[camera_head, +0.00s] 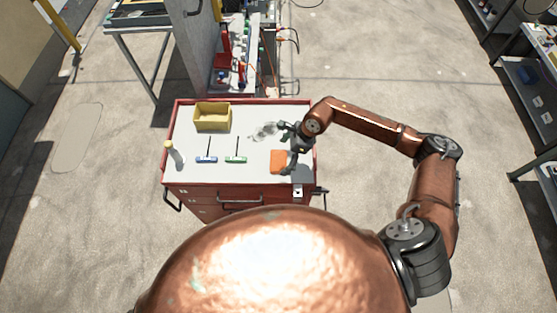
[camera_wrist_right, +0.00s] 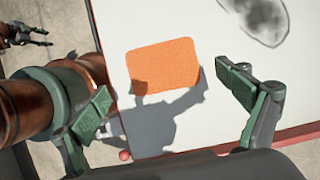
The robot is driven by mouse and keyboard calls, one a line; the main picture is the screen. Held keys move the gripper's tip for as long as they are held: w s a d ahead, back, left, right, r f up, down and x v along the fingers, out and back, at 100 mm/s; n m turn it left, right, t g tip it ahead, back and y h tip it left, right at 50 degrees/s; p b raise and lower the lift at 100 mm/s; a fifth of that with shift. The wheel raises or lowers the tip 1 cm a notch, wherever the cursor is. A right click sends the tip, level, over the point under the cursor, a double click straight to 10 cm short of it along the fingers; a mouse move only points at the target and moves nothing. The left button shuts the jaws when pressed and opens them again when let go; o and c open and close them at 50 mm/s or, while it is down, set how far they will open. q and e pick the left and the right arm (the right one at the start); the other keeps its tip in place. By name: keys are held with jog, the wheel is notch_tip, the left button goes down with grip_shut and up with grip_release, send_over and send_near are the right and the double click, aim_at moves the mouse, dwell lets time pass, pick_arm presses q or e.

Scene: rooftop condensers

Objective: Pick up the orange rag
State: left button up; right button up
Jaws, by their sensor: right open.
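The orange rag (camera_head: 278,160) lies flat near the front right corner of the red cabinet's pale top (camera_head: 190,128). In the right wrist view the rag (camera_wrist_right: 163,62) is a rounded rectangle, with a gripper shadow across its lower part. My right gripper (camera_head: 287,148) is over the right side of the top, by the rag. Its two fingers (camera_wrist_right: 166,95) are spread wide and empty, on either side of the rag in that view. My left gripper (camera_wrist_right: 32,34) shows small at the upper left of the wrist view, away from the cabinet; its opening is unclear.
A yellow bin (camera_head: 212,117) stands at the back left of the top. A blue-based item (camera_head: 207,159), a green-based item (camera_head: 235,159) and a bottle (camera_head: 174,155) stand nearer the front. A dark grey smudge (camera_head: 264,131) lies behind the rag. A grey panel (camera_head: 196,50) rises behind.

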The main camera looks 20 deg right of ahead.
aim_at(279, 161)
jog(key=x, duration=0.2)
jog(key=shift+w+a+f, duration=0.2)
jog(key=shift+w, duration=0.1)
jog(key=shift+a+f, duration=0.15)
jog(key=shift+f, duration=0.25)
jog(key=c, duration=0.8)
pick_arm(q)
jog(key=shift+w+r, duration=0.4)
jog(key=shift+w, duration=0.45)
pick_arm(e)
jog(key=c, duration=0.3)
